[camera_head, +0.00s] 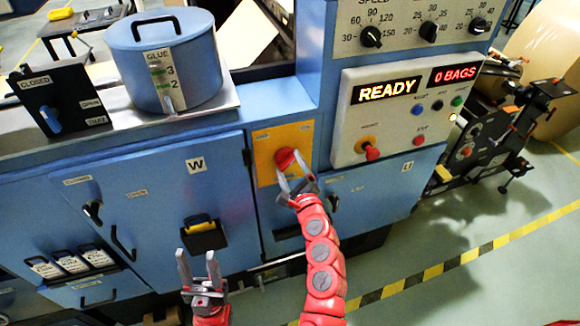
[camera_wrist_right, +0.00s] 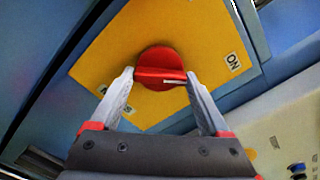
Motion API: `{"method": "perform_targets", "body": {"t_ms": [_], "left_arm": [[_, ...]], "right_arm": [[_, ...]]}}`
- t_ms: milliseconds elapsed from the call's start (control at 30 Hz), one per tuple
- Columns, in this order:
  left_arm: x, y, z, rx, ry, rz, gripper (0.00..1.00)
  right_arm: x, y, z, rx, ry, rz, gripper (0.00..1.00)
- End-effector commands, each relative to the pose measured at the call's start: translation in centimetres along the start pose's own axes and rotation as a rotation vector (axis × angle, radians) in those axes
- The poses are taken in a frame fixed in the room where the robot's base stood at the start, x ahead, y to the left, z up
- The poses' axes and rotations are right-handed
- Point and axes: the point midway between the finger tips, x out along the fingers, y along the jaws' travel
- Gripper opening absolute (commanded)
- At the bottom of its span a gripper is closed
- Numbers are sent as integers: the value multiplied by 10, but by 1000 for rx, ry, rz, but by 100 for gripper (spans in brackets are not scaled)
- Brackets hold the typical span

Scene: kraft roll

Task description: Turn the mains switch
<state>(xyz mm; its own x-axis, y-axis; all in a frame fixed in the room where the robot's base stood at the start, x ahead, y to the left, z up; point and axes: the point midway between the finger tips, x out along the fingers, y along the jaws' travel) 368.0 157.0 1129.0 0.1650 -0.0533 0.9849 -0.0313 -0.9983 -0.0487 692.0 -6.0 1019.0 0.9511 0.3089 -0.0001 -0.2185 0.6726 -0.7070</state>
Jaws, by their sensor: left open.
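The mains switch is a round red knob with a raised bar (camera_head: 285,157) on a yellow plate (camera_head: 266,172) on the blue machine front. In the right wrist view the knob (camera_wrist_right: 160,58) is centred, its bar lying roughly level, with an "ON" label (camera_wrist_right: 233,62) at its right and another label, partly hidden, at lower left. My right gripper (camera_wrist_right: 160,76) has its fingers spread, one at each end of the bar; I cannot tell whether they touch it. My left gripper (camera_head: 198,258) is open and empty, low in front of the cabinet doors.
A control panel (camera_head: 345,150) with "READY" and "0 BAGS" displays and several buttons is right of the switch. A glue pot (camera_head: 205,60) and a black lever box (camera_head: 72,98) sit on the ledge at left.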

Motion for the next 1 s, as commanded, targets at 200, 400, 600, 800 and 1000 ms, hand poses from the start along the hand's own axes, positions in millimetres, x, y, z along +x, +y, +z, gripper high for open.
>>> {"method": "perform_targets", "body": {"t_ms": [200, 400, 600, 800, 1000], "left_arm": [[0, 0, 0, 0, 0, 0, 50], [0, 0, 0, 0, 0, 0, 50], [-4, 0, 1, 0, 0, 0, 50], [-13, 1, 2, 0, 0, 0, 50], [-24, 1, 4, 0, 0, 0, 50]], "right_arm": [[0, 0, 0, 0, 0, -1, 37], [0, 0, 0, -3, 0, -1, 24], [0, 1, -1, -46, -1, 0, 24], [0, 2, -1, -162, -1, 1, 24], [0, 2, -1, -337, -2, -2, 24]]}}
